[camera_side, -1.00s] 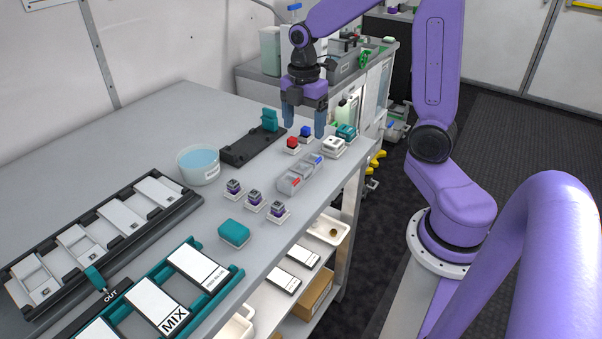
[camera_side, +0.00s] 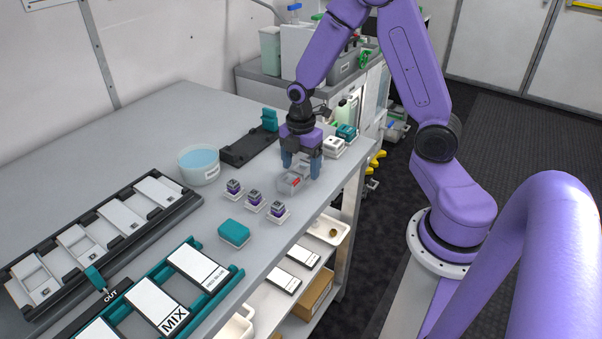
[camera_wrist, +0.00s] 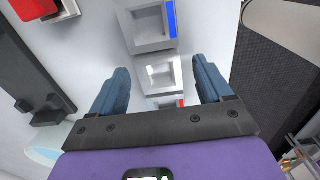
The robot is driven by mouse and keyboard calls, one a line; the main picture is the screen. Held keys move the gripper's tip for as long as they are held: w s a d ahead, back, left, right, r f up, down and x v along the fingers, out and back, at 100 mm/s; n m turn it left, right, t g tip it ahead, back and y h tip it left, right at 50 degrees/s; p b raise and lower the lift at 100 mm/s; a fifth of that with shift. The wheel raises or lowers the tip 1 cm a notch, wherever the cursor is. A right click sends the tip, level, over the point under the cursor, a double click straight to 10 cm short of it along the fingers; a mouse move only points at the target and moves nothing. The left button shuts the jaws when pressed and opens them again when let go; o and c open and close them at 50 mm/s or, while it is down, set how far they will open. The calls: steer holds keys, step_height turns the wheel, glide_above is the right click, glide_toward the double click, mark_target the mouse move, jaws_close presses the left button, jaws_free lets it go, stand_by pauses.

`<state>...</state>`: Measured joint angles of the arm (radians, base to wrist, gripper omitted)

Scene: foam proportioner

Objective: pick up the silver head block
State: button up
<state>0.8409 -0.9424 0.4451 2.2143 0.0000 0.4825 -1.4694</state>
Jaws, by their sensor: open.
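A shiny silver-grey block-like piece (camera_wrist: 160,75) lies between a tray with a blue mark (camera_wrist: 146,29) and one with a red mark; I take it for the silver head block. My gripper (camera_side: 302,176) is open and points down over this row. In the wrist view its two blue fingers (camera_wrist: 162,80) stand left and right of the silver piece, with a gap on each side. I cannot tell how far the fingertips are above the table.
Several small dark blocks (camera_side: 254,198) on white bases and a teal block (camera_side: 234,233) stand nearer the camera. A bowl of blue liquid (camera_side: 198,166) and a black rail (camera_side: 245,148) lie left of my gripper. The table edge is close on the right.

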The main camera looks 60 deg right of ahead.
steer(key=shift+f, duration=0.75)
steer(key=c, duration=1.3)
steer(key=shift+r, duration=0.2)
